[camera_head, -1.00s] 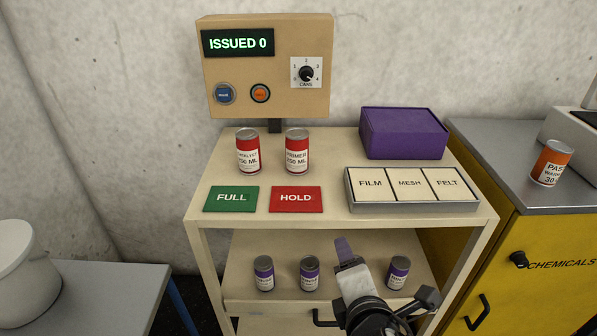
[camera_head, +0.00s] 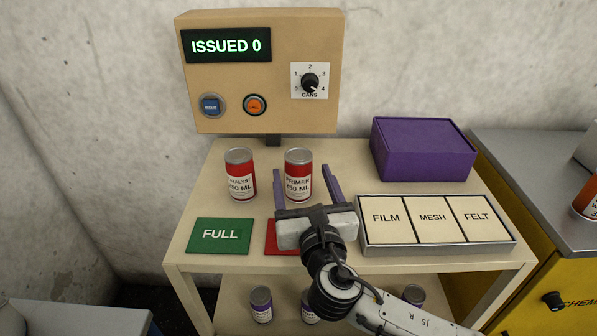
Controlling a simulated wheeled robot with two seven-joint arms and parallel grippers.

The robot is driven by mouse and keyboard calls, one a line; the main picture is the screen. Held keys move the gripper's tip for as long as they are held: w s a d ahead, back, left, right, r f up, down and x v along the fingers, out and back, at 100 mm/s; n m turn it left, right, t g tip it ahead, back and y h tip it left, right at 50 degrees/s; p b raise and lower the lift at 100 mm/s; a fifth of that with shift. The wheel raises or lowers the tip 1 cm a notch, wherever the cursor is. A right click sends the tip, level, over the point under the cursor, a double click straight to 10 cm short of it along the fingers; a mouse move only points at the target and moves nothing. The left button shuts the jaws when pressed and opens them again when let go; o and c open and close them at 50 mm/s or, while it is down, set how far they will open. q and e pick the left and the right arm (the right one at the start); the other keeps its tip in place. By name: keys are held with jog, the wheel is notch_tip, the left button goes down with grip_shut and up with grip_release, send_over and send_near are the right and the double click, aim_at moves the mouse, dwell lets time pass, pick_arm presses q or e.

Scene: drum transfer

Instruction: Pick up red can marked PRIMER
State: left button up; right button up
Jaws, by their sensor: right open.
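The red can marked PRIMER (camera_head: 298,172) stands upright on the cart's top shelf, with a white label. My right gripper (camera_head: 306,182) is open, its two purple fingers pointing toward the back of the shelf. The fingertips are near the can, one to its left and one to its right in the picture. I cannot tell whether either finger touches it. A second red can, marked CATALYST (camera_head: 240,174), stands upright to the left, apart from the left finger. My left gripper is not in view.
A green FULL card (camera_head: 220,236) and a mostly hidden red card (camera_head: 271,238) lie in front of the cans. Right are a tray (camera_head: 440,246) of FILM, MESH and FELT tiles and a purple box (camera_head: 423,150). A panel (camera_head: 225,80) reading ISSUED 0 stands behind. Purple-labelled cans (camera_head: 261,304) stand below.

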aim_at(298, 162)
jog(key=shift+w+a+f, duration=0.1)
jog(key=shift+w+a, duration=0.05)
jog(key=shift+w, duration=0.9)
jog(key=shift+w+a+f, duration=0.1)
jog(key=shift+w+a, duration=0.1)
jog(key=shift+w, duration=0.8)
jog(key=shift+w+a+f, duration=0.1)
jog(key=shift+w+a, duration=0.05)
jog(key=shift+w, duration=0.9)
jog(key=shift+r, duration=0.15)
jog(key=c, duration=1.4)
